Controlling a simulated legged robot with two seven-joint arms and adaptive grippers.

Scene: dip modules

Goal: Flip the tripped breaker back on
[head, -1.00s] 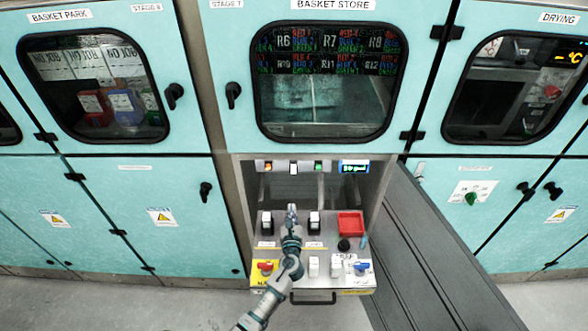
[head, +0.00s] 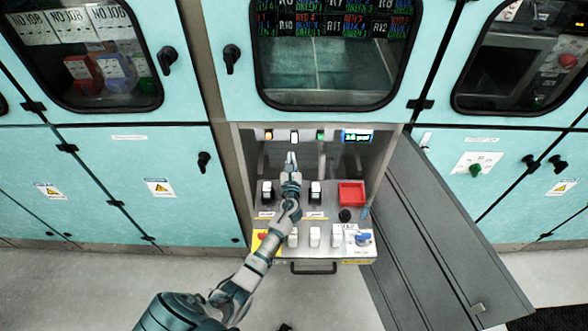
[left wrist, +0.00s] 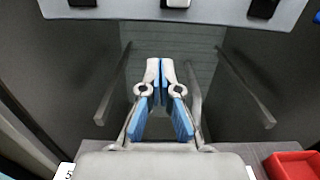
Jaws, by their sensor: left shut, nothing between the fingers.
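An open drawer-like panel (head: 330,254) holds two black-and-white switches, the left one (head: 268,192) and the right one (head: 315,193), and a row of white switches (head: 314,237) nearer its front. I cannot tell which is the tripped breaker. Above, an upright strip carries an orange-lit switch, a white one (head: 294,137) and a green-lit one. My left gripper (head: 291,156) is shut and empty, just below the white switch and apart from it. The left wrist view shows its closed fingers (left wrist: 160,66) below the strip's white switch (left wrist: 176,3). My right gripper is not in view.
A red tray (head: 351,194), a black knob (head: 345,215), a red-and-yellow rotary switch and a blue rotary switch (head: 363,239) sit on the panel. A grey door (head: 440,230) hangs open at the right. A small lit display (head: 357,136) ends the strip.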

